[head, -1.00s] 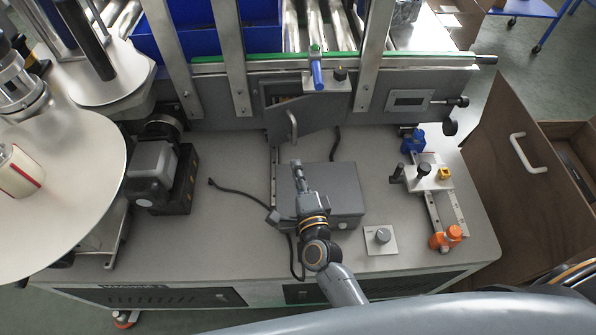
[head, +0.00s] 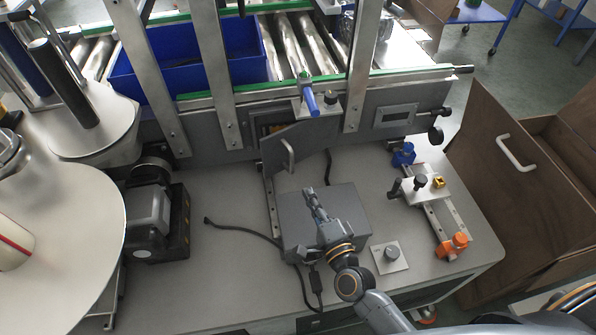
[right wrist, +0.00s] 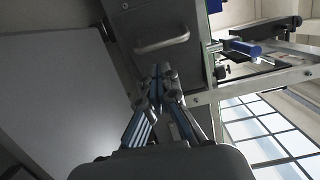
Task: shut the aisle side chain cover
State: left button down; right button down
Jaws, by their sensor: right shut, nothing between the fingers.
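The chain cover (head: 298,147) is a grey hinged door with a pale bar handle (head: 288,156), on the side of the conveyor. It stands ajar, swung out from its opening, and a little of the inside shows above it. In the right wrist view the cover (right wrist: 150,22) and its handle (right wrist: 162,42) are just beyond the fingertips. My right gripper (head: 310,193) is shut and empty, over the grey box and in front of the handle, apart from it in the head view. The right wrist view also shows its fingers (right wrist: 160,80) together. My left gripper is not in view.
A grey box (head: 341,205) lies below my right gripper, with a black cable (head: 243,229) beside it. A knob plate (head: 390,257) and a rail with orange and blue clamps (head: 437,212) stand to the right. Labeller discs (head: 60,240) fill the left.

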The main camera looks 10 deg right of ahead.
aim_at(293, 165)
jog(key=w, duration=0.2)
jog(key=w+a, duration=0.1)
jog(key=w, duration=0.5)
jog(key=shift+a, duration=0.35)
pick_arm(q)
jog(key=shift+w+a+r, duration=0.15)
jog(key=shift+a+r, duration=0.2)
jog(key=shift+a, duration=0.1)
